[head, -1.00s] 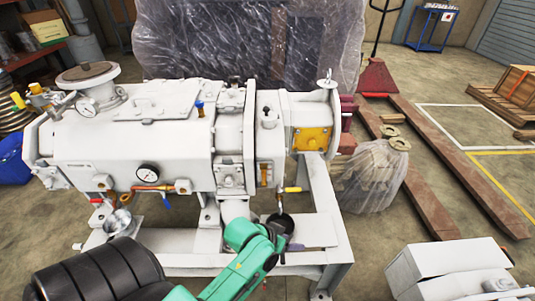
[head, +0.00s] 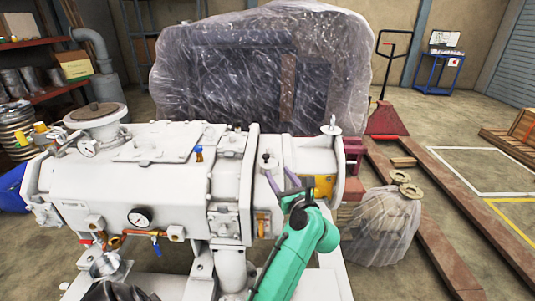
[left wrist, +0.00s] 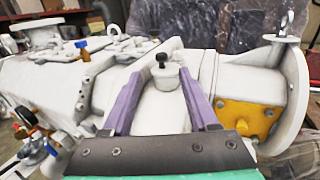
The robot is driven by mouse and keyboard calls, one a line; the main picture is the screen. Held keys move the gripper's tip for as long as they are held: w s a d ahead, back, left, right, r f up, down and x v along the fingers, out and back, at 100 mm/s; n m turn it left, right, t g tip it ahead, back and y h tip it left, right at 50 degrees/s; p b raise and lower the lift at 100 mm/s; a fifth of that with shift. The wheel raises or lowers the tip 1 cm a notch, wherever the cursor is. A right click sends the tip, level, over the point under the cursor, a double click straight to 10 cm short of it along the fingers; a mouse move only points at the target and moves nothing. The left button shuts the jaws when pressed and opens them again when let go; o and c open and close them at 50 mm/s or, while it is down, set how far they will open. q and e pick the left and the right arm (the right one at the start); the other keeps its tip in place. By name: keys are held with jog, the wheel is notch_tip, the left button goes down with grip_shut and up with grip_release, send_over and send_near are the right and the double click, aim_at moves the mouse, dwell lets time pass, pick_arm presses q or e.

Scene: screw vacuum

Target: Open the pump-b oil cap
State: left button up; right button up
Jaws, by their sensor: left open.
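The white pump (head: 150,180) fills the left and middle of the head view. Its likely oil cap (head: 266,160) is a small white neck with a black knob, upright on the narrow section near the pump's right end. In the left wrist view the black-knobbed cap (left wrist: 162,62) stands beyond and between the two purple fingers. My left gripper (head: 279,174) is open and empty, close in front of the cap; contact cannot be told. It also shows in the left wrist view (left wrist: 160,80), fingers spread on either side of the cap. My right gripper is not in view.
A yellow plate (head: 325,187) sits on the pump's right end, beside a round white flange (head: 344,165). A pressure gauge (head: 139,217) is on the pump's front. Plastic-wrapped machinery (head: 255,70) stands behind. A wrapped bundle (head: 380,225) lies on the floor at right.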

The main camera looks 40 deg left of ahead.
aim_at(267, 157)
pick_arm(q)
jog(key=p+x, duration=0.1)
jog(key=x, duration=1)
jog(key=shift+w+a+f, duration=0.1)
jog(key=shift+w+a, duration=0.2)
grip_shut()
